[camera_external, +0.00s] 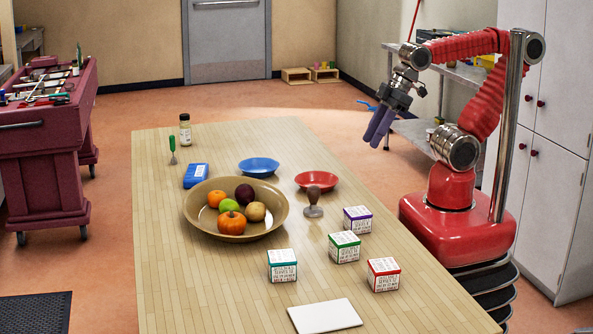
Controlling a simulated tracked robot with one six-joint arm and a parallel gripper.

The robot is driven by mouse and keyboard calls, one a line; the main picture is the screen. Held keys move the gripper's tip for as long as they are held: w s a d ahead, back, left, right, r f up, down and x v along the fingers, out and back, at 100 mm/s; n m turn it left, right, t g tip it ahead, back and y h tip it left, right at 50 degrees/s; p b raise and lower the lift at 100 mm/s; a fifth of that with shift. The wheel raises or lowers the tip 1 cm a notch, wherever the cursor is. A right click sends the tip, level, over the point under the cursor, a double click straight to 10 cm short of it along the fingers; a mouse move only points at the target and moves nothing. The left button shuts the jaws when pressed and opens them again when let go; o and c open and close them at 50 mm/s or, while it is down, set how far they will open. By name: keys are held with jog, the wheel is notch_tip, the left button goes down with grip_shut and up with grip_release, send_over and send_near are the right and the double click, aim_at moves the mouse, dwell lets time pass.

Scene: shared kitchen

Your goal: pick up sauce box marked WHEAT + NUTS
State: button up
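Several small white boxes with printed sides stand on the right part of the wooden table. One has a purple-edged lid (357,220), one a green-edged lid (344,247), one a teal-edged lid (282,266) and one a red-edged lid (383,275). The print is too small to read, so I cannot tell which is marked WHEAT + NUTS. My gripper (375,138), with two purple fingers, is raised at the table's far right, away from all the boxes. Nothing shows between the fingers. They appear side by side, and I cannot tell how far apart they are.
A brown bowl of fruit (200,219), a blue plate (259,167), a red plate (316,181) and a grey stamp-like tool (313,206) stand beyond the boxes. A white flat board (325,316) lies at the front. A jar (185,132) and a blue box (196,176) stand farther left.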

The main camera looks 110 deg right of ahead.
jog(key=shift+o, duration=0.2)
dwell(0.3)
jog(key=o, duration=0.9)
